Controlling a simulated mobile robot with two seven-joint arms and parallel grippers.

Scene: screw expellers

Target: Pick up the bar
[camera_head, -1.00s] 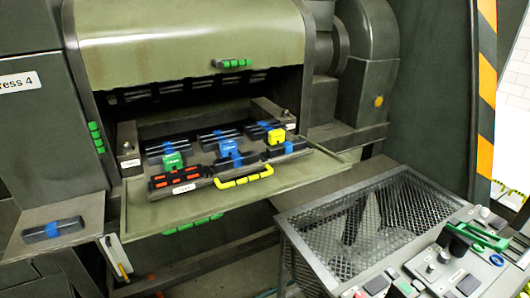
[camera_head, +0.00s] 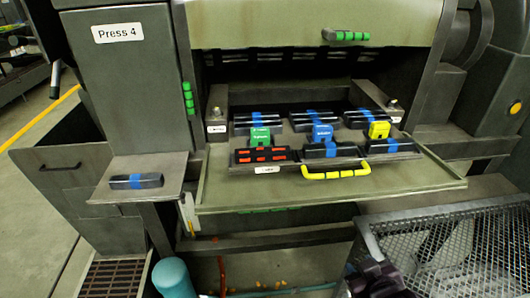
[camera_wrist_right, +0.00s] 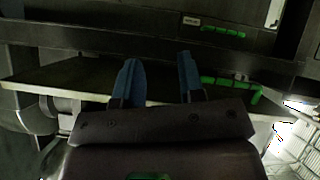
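A dark bar with a blue band (camera_head: 137,181) lies on the small side shelf left of the press in the head view. Several similar dark bars with blue bands lie in the press tray, among them one at the back left (camera_head: 257,120) and one at the front (camera_head: 330,150). My right gripper (camera_wrist_right: 159,72) shows in its wrist view with its two blue fingers apart and nothing between them. No bar shows in that view. My left gripper is not in view.
The side shelf (camera_head: 168,165) is otherwise clear. The press tray carries a green block (camera_head: 261,137), a blue block (camera_head: 322,133), a yellow block (camera_head: 379,130) and a yellow handle (camera_head: 335,173). A wire mesh basket (camera_head: 460,245) stands at the lower right.

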